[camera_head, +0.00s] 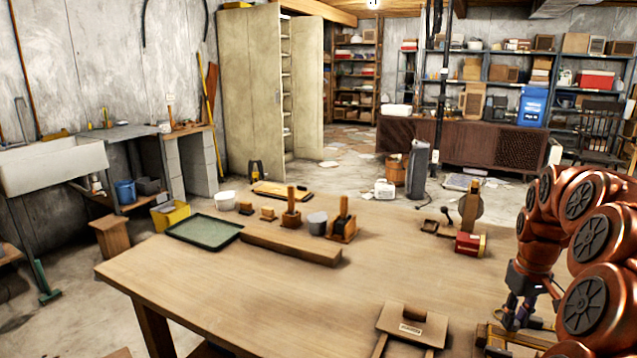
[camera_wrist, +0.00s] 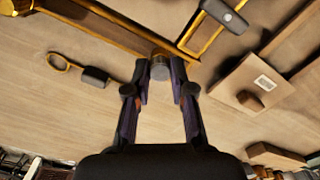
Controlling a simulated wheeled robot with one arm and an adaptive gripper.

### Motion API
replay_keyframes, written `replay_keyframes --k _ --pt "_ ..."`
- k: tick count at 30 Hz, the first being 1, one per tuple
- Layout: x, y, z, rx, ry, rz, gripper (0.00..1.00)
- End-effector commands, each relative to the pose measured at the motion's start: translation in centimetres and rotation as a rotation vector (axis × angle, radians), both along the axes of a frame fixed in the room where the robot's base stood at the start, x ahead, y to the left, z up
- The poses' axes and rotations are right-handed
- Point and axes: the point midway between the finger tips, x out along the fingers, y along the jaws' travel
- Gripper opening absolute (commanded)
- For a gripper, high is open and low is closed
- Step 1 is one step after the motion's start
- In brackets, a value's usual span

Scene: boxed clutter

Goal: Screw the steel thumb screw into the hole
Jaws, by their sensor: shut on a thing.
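My gripper (camera_wrist: 160,72) points away from the camera in the wrist view, its two dark fingers closed on a small grey, round-headed piece, which looks like the steel thumb screw (camera_wrist: 160,70). The screw's shaft is hidden. A yellow-edged bar (camera_wrist: 115,18) lies just beyond the fingertips; whether the screw touches it I cannot tell. No hole can be made out in either view. In the head view my gripper (camera_head: 516,312) is low at the right, above the table's right side, and the screw is too small to tell there.
A wooden piece with a white label (camera_wrist: 262,85) lies right of the gripper; a yellow frame with a dark grey part (camera_wrist: 226,14) lies beyond. A yellow ring with a black block (camera_wrist: 94,77) is at left. The table's (camera_head: 250,285) front middle is clear; a green tray (camera_head: 203,246) is farther left.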

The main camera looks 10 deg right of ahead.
Motion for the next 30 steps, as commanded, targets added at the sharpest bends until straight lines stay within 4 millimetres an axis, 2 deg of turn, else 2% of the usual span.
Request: replay_keyframes --k 14,30 --pt "-0.07 -0.02 -0.14 0.001 0.002 -0.044 0.0" --pt "-0.01 -0.1 -0.18 -0.001 -0.002 -0.4 0.0"
